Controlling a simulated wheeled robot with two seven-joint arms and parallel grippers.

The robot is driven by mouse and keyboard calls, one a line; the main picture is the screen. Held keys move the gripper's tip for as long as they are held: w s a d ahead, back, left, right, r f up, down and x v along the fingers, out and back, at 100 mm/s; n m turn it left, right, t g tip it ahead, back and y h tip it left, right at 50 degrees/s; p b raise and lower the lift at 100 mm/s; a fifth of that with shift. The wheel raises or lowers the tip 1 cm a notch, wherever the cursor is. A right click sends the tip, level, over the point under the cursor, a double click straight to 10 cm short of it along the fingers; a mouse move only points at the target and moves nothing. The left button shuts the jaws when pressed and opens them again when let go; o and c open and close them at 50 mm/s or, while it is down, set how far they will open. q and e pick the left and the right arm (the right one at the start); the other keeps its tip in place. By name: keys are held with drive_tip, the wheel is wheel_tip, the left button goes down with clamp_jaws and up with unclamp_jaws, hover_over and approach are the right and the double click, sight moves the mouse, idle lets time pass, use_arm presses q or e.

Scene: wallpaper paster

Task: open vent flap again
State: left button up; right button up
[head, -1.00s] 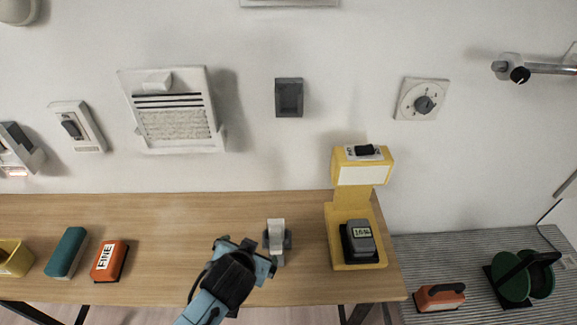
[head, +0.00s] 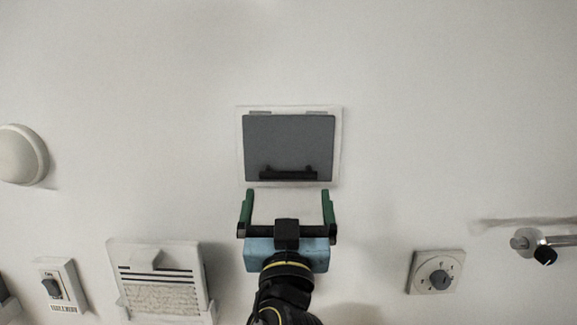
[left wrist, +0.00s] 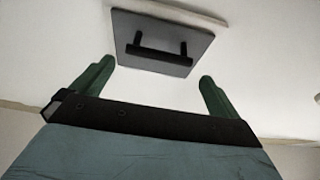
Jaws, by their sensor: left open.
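The vent flap (head: 289,143) is a dark grey plate in a white frame (head: 339,150) on the wall. It lies flat in its frame, closed as far as the head view shows. A black bar handle (head: 289,174) runs along its lower edge. My left gripper (head: 288,194) is open and empty just below the flap, its green fingers pointing up, one toward each side of the handle. In the left wrist view the flap (left wrist: 165,25) and its handle (left wrist: 160,54) show ahead of the open fingers, with a gap between. My right gripper is not in view.
A white vent unit with a filter (head: 160,279) and a switch (head: 56,286) are on the wall at lower left. A round dial (head: 437,272) and a metal rod fixture (head: 545,245) are at right. A white dome (head: 20,155) is far left. The wall around the flap is clear.

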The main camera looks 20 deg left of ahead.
sight(288, 177)
use_arm(q)
drive_tip(key=p+x, duration=0.2)
drive_tip(key=x, duration=0.5)
drive_tip(key=shift+w+f, duration=0.1)
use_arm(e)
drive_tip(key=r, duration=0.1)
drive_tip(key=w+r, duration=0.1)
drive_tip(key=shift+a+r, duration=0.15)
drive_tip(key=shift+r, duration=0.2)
use_arm(q)
drive_tip(key=c, duration=1.1)
drive_tip(key=shift+o, duration=0.2)
drive_tip(key=shift+b, duration=0.4)
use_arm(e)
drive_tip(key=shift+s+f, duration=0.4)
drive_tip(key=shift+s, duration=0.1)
